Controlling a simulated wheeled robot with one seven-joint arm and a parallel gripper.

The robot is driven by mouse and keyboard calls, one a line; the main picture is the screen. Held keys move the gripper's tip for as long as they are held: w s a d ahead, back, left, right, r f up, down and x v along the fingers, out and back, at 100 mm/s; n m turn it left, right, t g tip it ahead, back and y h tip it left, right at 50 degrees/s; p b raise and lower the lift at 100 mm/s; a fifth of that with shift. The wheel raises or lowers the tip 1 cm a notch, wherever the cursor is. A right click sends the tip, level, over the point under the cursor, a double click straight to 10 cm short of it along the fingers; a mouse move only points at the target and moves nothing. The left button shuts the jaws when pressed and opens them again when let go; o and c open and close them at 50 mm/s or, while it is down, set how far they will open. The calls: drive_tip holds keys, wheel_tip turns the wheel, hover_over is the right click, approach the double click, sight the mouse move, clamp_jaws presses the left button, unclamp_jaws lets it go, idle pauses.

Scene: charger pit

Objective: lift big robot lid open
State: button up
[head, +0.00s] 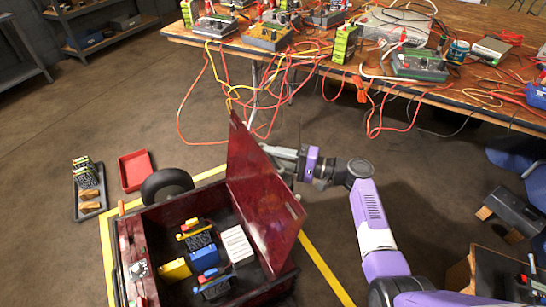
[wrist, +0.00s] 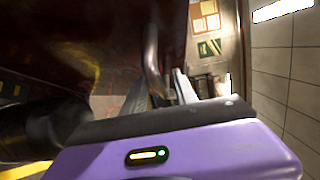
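The big robot (head: 133,229) is a dark red open-topped box on the floor at the lower middle of the head view. Its dark red lid (head: 262,187) stands steeply raised on the box's right side. My gripper (head: 284,158) is on the far side of the lid, close to its upper part, with its fingertips partly hidden by it. In the wrist view, the lid (wrist: 60,40) fills the upper left. A curved metal handle (wrist: 152,62) reaches down between the fingers of my gripper (wrist: 160,92). Whether they clamp it I cannot tell.
Inside the box lie yellow, blue and white blocks (head: 238,245). A black wheel (head: 167,186), a red tray (head: 135,171) and a dark tray (head: 76,196) are to the left. A wooden table (head: 310,66) with devices and hanging cables stands behind. Yellow tape (head: 325,268) marks the floor.

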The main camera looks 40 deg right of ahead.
drive_tip(key=shift+c, duration=0.2)
clamp_jaws()
idle(1.1)
